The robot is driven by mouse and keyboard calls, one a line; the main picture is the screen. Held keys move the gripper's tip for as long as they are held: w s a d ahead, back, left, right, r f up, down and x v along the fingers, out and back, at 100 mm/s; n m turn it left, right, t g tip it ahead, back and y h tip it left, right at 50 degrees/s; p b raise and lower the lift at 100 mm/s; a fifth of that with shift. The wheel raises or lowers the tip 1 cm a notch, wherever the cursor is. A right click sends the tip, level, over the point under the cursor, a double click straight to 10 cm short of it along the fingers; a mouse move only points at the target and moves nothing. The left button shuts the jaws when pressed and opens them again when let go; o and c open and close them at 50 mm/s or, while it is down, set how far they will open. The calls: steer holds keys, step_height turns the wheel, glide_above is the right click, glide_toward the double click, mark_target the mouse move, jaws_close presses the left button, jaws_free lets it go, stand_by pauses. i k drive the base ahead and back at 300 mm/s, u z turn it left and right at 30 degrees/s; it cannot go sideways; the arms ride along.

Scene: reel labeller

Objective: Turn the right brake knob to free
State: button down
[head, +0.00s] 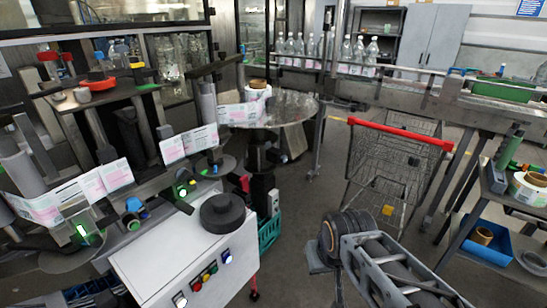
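The reel labeller fills the left side, with a label web (173,149) running across it past rollers. I cannot tell for sure which part is the right brake knob or how it is turned. A wide black round knob-like part (222,213) sits on top of the white control cabinet (185,262). Smaller coloured parts show on the upper plate: an orange-red disc (97,84) and a yellow-topped piece (137,73). My arm comes in at the bottom right; its gripper fingers are not visible, and nothing of mine touches the labeller.
Coloured buttons (205,272) line the cabinet's front edge. A round steel table (285,108) stands behind, and a conveyor with bottles (300,50) runs along the back. A shopping cart (392,170) with a red handle stands right of centre. A workbench (505,185) is at far right.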

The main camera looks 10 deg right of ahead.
mark_target(283, 158)
steer(key=z, duration=0.55)
steer(key=i, duration=1.65)
steer(key=u, duration=0.85)
